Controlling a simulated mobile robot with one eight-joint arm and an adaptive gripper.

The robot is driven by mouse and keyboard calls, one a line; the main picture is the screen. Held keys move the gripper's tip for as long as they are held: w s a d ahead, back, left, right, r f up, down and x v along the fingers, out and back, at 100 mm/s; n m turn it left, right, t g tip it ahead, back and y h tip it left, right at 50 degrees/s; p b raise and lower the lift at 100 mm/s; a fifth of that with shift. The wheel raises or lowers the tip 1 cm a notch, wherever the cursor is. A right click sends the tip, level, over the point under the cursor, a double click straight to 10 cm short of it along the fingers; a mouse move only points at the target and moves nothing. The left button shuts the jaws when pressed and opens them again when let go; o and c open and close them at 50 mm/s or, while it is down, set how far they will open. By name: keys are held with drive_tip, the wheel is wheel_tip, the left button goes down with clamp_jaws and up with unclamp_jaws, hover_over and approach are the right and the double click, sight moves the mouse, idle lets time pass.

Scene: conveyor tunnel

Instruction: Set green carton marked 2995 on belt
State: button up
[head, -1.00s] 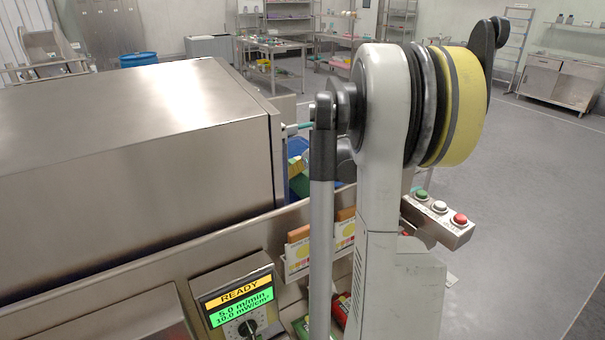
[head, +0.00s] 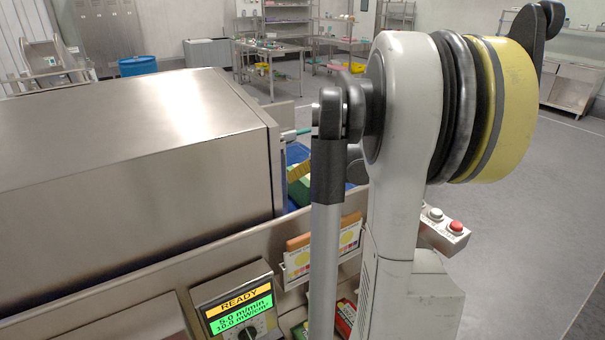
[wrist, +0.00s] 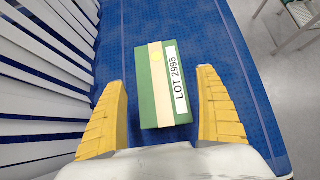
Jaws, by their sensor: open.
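The green carton (wrist: 152,90) lies flat on the blue belt (wrist: 207,35) in the wrist view. It has a cream band, a yellow dot and a white label reading LOT 2995. My gripper (wrist: 161,77) is open, with one yellow finger on each side of the carton and a gap showing on both sides. In the head view, part of a yellow finger (head: 299,171), the green carton (head: 299,190) and a little blue belt (head: 295,153) show beside the tunnel's end. My arm hides most of this area there.
White curtain strips (wrist: 38,85) hang left of the belt in the wrist view. The steel tunnel housing (head: 130,150) fills the head view's left. A control panel (head: 238,308) reads READY, 5.0 m/min. A red carton (head: 346,314) sits low by my arm. Buttons (head: 442,222) are at right.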

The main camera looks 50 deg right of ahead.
drive_tip(key=p+v, duration=0.1)
drive_tip(key=v, duration=0.5)
idle(0.4)
